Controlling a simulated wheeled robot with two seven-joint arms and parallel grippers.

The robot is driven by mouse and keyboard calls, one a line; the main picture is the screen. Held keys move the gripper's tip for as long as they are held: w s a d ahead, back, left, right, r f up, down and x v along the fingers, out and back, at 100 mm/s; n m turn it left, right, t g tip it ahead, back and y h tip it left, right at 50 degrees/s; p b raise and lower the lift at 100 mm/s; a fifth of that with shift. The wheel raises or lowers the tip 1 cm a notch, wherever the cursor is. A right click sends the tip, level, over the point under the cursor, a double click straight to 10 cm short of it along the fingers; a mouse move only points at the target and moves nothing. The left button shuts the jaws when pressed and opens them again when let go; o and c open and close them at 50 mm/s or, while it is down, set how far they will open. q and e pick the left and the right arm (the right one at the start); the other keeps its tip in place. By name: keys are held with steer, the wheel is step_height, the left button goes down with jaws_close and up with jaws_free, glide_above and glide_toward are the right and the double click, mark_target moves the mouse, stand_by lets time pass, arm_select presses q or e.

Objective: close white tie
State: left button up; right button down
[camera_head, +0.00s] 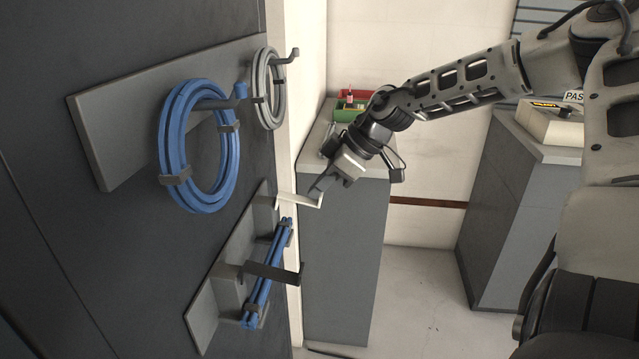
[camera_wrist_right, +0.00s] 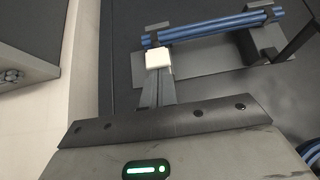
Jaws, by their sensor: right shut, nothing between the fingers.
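The white tie (camera_head: 295,200) is a pale L-shaped bar that sticks out from the lower grey wall panel (camera_head: 215,305), with a short upturned end. My right gripper (camera_head: 318,193) is at this outer end, with its fingers shut and nothing held between them. In the right wrist view the tie's white end (camera_wrist_right: 158,62) shows right at the tips of the shut fingers (camera_wrist_right: 157,85). I cannot tell whether they touch. My left gripper is not in view.
A blue cable coil (camera_head: 170,130) and a grey coil (camera_head: 264,90) hang on hooks on the upper panel (camera_head: 110,150). A grey cabinet (camera_head: 345,260) with green and red bins (camera_head: 348,112) stands behind my right gripper. Open floor (camera_head: 415,290) lies right of it.

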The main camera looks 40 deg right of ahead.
steer(key=shift+s+f+t+y, duration=0.1)
steer(key=shift+f+t+y, duration=0.1)
steer(key=shift+t+y, duration=0.2)
steer(key=shift+s+d+f+t+y, duration=0.1)
steer(key=shift+f+t+y, duration=0.1)
steer(key=shift+t+y, duration=0.15)
steer(key=shift+s+d+t+y+p, duration=0.25)
steer(key=shift+t+y+p, duration=0.2)
steer(key=shift+t+p, duration=0.55)
steer(key=shift+g, duration=0.25)
